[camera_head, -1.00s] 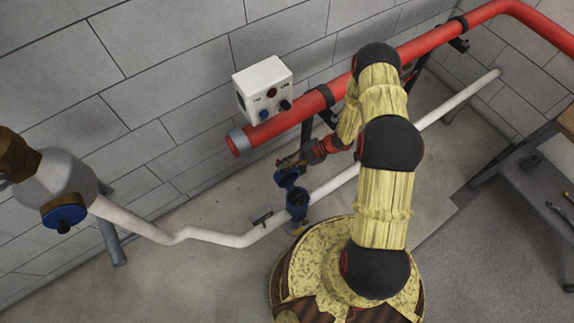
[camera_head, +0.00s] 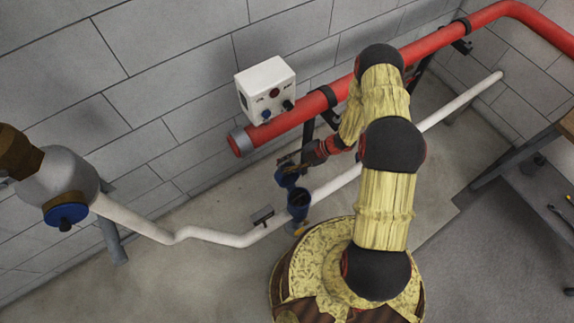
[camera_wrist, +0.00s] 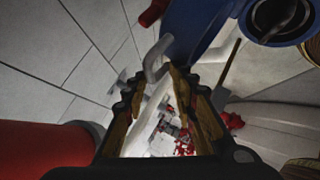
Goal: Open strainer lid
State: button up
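The blue strainer body (camera_head: 298,204) stands on the white pipe in the head view, its round mouth dark and open at the top. A blue round part, which looks like the strainer lid (camera_head: 286,179), is tilted beside it toward the wall. In the wrist view, a blue curved part (camera_wrist: 197,28) is beyond my fingertips, and the round strainer mouth (camera_wrist: 283,17) is at the upper right. My gripper (camera_wrist: 158,82) is open, with a pale bent bar (camera_wrist: 155,60) showing near the gap between its tips. I cannot tell whether it touches the blue part.
A thick red pipe (camera_head: 335,94) runs along the wall above the gripper. The white pipe (camera_head: 236,239) runs low through the strainer. A white control box (camera_head: 265,88) hangs on the wall. A bench (camera_head: 540,160) stands at right. Floor at the lower left is clear.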

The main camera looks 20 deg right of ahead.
jog(key=v, duration=1.2)
jog(key=shift+c, duration=0.6)
